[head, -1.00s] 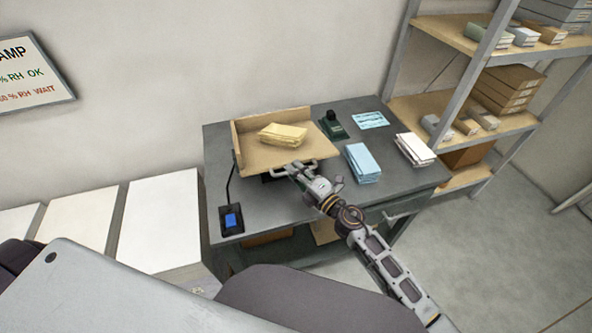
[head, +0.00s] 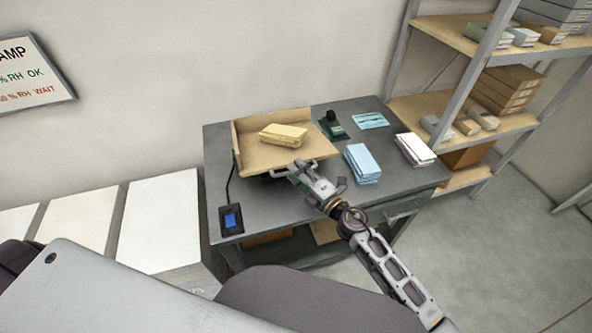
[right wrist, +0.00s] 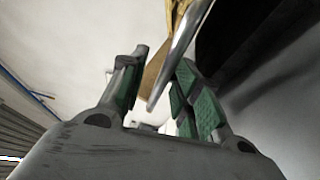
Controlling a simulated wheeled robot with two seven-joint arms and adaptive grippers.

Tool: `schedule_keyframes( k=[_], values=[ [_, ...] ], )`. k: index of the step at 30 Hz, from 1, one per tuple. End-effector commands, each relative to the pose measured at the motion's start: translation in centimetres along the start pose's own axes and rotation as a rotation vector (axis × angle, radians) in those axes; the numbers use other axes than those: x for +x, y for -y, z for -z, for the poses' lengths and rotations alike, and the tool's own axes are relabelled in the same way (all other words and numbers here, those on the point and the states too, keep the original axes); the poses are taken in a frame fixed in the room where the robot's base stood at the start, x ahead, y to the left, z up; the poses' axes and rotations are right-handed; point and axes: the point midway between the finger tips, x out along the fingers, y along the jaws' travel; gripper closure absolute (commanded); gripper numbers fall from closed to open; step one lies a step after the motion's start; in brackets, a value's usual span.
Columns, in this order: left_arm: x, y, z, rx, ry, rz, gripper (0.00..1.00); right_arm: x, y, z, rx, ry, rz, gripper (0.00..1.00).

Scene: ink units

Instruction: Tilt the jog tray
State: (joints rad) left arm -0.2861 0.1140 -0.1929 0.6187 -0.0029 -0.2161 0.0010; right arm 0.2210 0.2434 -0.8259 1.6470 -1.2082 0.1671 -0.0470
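The jog tray (head: 262,160) is a tan board with raised walls at its left and back, on the grey table. A cream paper stack (head: 284,135) lies on it. My right gripper (head: 287,170) is at the tray's front edge. In the right wrist view my right gripper (right wrist: 155,85) has its green-padded fingers apart, with a metal bar (right wrist: 180,52) running between them. Gaps show beside the bar, so I see no firm grip on it. A tan part of the tray (right wrist: 155,70) shows behind the bar. My left gripper is not in view.
A blue stack (head: 362,163), a white stack (head: 415,149), a dark green device (head: 332,124) and a blue card (head: 371,120) are on the table (head: 310,230). A small display unit (head: 231,220) stands at its front left. Shelves (head: 470,120) stand at right.

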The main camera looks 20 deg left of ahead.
Motion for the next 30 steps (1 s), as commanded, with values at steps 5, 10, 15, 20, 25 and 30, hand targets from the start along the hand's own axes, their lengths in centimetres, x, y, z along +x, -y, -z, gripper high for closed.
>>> schedule_keyframes(
  k=[5, 10, 15, 20, 25, 30],
  values=[
    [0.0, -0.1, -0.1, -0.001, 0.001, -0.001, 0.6, -1.6, 0.1, 0.0, 0.0, 0.0, 0.001, 0.68],
    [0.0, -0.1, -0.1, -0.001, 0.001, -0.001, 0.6, -3.6, 0.1, 0.0, 0.0, 0.0, 0.002, 0.68],
    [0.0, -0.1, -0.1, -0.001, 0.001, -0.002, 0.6, -5.6, 0.0, 0.1, 0.001, -0.001, 0.001, 0.68],
    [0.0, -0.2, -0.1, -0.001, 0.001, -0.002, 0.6, -7.3, 0.1, 0.1, 0.001, -0.001, 0.001, 0.68],
    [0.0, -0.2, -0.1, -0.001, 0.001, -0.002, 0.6, -8.9, 0.0, 0.0, 0.0, 0.0, 0.001, 0.68],
    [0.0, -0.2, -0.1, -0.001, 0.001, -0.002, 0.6, -10.2, 0.0, 0.1, 0.0, -0.002, 0.0, 0.68]
  ],
)
